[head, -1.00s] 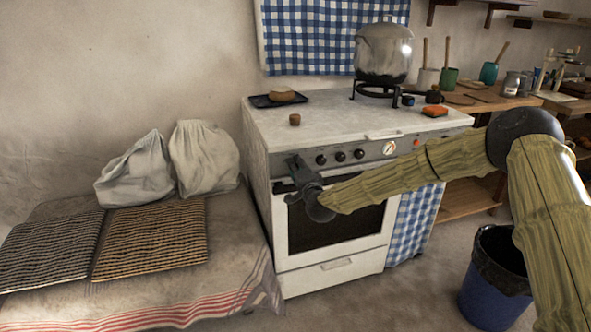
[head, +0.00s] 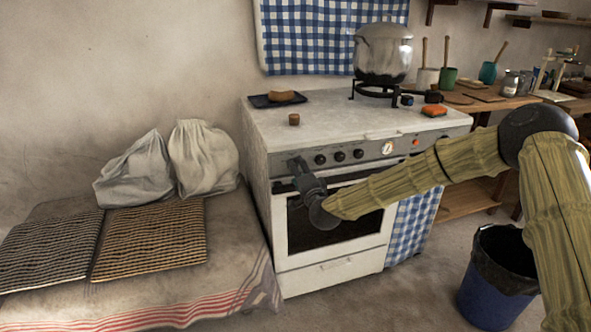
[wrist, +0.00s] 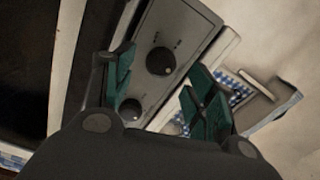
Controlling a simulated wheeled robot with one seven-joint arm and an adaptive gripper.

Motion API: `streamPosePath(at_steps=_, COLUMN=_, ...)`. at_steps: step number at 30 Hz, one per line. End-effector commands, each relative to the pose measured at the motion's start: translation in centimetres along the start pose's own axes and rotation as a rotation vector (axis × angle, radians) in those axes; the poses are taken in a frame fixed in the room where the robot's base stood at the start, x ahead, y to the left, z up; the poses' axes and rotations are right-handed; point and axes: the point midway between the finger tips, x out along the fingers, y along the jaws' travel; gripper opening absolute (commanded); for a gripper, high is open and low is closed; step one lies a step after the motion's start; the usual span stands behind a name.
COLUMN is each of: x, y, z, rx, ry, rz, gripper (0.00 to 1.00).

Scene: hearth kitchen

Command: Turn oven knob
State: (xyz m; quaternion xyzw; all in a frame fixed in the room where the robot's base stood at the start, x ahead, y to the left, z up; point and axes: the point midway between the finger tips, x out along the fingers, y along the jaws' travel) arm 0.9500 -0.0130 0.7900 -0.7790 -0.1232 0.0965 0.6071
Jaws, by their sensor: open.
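The white oven (head: 345,270) stands against the wall, with a grey control panel along its upper front. In the wrist view, my gripper (wrist: 158,68) is open, with green-padded fingers spread. A round black knob (wrist: 160,61) appears in the gap between the fingers; contact is not visible. Another knob (wrist: 130,110) shows lower, partly behind the left finger.
A large pot (head: 383,58) stands on a burner at the back right of the stove top. A cloth-covered table (head: 235,235) with woven mats and two sacks is at left. A blue bin (head: 490,295) stands on the floor at right.

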Motion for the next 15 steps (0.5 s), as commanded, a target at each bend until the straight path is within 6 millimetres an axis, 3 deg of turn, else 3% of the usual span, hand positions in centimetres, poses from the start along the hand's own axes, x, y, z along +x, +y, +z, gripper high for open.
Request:
streamPosePath(at_steps=9, x=-5.9, y=0.1, z=-0.1, rx=0.001, ry=0.000, rz=0.002, gripper=0.56)
streamPosePath(at_steps=15, x=-8.1, y=0.0, z=0.0, rx=0.001, ry=0.000, rz=0.000, gripper=0.56)
